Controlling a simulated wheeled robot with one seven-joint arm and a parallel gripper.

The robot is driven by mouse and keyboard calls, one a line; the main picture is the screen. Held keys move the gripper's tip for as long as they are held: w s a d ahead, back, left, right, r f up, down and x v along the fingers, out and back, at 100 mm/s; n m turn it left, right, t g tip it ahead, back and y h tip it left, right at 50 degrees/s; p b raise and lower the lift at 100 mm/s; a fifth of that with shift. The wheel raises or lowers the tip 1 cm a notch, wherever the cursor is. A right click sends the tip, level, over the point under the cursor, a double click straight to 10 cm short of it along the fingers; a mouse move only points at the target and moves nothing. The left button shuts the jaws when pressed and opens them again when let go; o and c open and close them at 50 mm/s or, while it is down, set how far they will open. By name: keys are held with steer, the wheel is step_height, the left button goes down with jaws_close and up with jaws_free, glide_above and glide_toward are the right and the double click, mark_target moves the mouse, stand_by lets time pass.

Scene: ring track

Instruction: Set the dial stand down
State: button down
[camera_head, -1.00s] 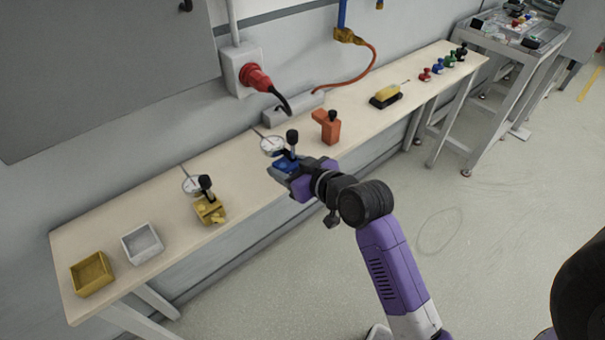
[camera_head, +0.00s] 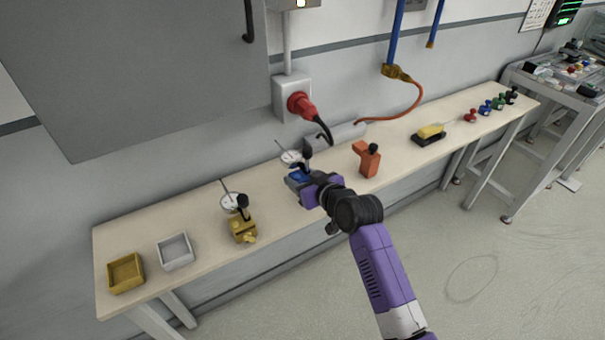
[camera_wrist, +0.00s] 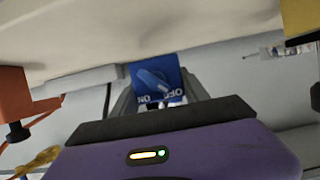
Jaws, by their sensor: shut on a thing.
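My gripper (camera_head: 304,185) is shut on the blue base, reaching in from the table's front side. The stand is upright over the middle of the long table (camera_head: 205,222), between the yellow dial stand and the orange block. Whether its base touches the tabletop cannot be told. The wrist view is upside down and shows the blue base (camera_wrist: 158,80), with white lettering and a lever shape, between the fingers.
A yellow dial stand (camera_head: 243,228) is to the left, with a grey tray (camera_head: 175,262) and a yellow tray (camera_head: 126,285) beyond. An orange block (camera_head: 366,160) stands to the right. A grey bar (camera_head: 335,137) lies behind, below a red plug (camera_head: 300,104).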

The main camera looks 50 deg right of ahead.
steer(key=shift+f, duration=1.4)
steer(key=shift+w+d+f, duration=0.1)
steer(key=shift+w+f, duration=0.15)
steer(key=shift+f, duration=0.1)
steer(key=shift+f, duration=0.25)
steer(key=c, duration=0.6)
jaws_free()
steer(key=shift+s+f, duration=0.1)
steer(key=shift+f, duration=0.05)
